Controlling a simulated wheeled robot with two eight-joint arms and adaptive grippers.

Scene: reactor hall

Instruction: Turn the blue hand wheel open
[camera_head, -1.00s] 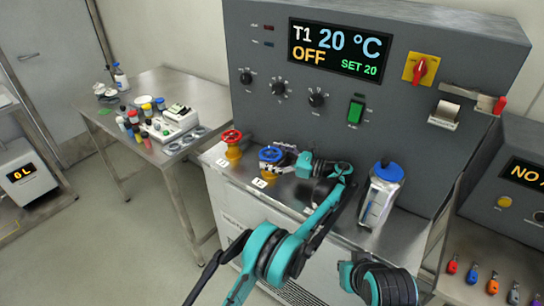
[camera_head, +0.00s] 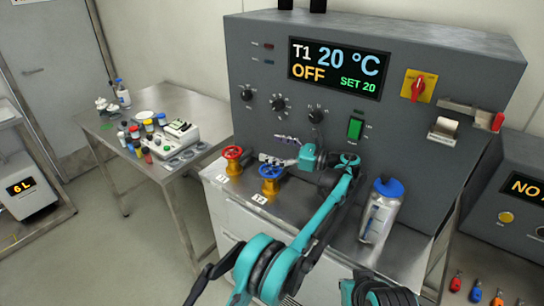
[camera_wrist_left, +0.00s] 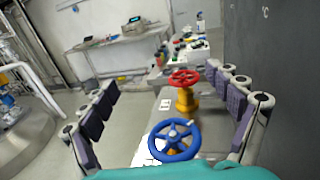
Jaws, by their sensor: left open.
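The blue hand wheel (camera_head: 270,171) sits on a yellow valve body on the steel ledge, above a small white label. It also shows in the left wrist view (camera_wrist_left: 175,140), low and central, with its rim and spokes in plain sight. My left gripper (camera_head: 274,148) is open and empty, just above and behind the wheel in the head view. In the left wrist view its fingers (camera_wrist_left: 168,92) are spread wide to either side, with the wheel between them near the palm. I see no contact with the rim. My right gripper is not in view.
A red hand wheel (camera_head: 232,153) stands just left of the blue one. A bottle with a blue cap (camera_head: 381,210) stands on the ledge to the right. The grey control panel (camera_head: 255,120) rises close behind. A side table (camera_head: 100,140) with vials stands at left.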

